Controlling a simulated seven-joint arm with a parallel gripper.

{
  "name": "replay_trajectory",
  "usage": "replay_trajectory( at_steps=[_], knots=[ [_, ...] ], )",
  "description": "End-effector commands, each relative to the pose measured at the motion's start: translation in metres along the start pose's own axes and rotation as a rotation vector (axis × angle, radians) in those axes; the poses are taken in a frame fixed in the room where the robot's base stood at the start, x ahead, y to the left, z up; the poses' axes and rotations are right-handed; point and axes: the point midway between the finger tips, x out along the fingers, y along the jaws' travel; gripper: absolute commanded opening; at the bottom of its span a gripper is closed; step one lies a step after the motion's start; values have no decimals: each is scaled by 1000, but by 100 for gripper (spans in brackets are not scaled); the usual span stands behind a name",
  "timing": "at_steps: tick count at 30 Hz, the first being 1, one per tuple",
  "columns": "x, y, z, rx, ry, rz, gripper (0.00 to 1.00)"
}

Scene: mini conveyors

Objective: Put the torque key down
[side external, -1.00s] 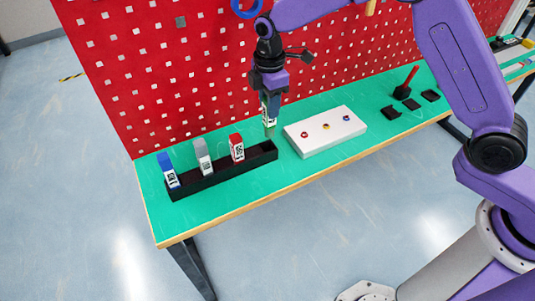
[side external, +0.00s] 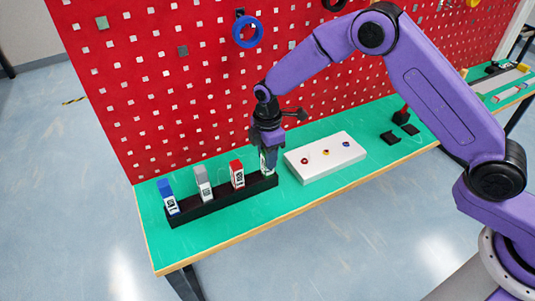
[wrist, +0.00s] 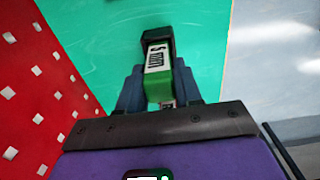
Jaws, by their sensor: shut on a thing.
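The torque key (wrist: 158,60), with a white printed label and green sides, is between the fingers of my gripper (wrist: 160,88) in the wrist view. In the side external view my gripper (side external: 268,150) is shut on the key (side external: 268,163), low at the right end of the long black holder (side external: 222,200). The key is upright there, its lower end at the holder's end slot. I cannot tell whether its bottom rests in the slot.
Blue (side external: 168,197), grey (side external: 203,184) and red (side external: 237,174) keys stand in the holder to the left. A white block (side external: 325,157) with small coloured rings lies to the right. The red pegboard (side external: 160,90) rises close behind. The green bench front is clear.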

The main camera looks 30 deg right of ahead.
Motion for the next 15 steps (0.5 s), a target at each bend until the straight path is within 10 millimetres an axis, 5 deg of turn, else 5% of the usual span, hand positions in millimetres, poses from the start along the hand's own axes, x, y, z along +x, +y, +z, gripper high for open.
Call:
replay_trajectory(
  at_steps=[4, 5, 6, 15],
  knots=[
    [3, 0, 0, 0, 0, 1, 0],
    [3, 0, 0, 0, 0, 0, 44],
    [3, 0, 0, 0, 0, 1, 57],
    [2, 0, 0, 0, 0, 0, 60]
  ],
)
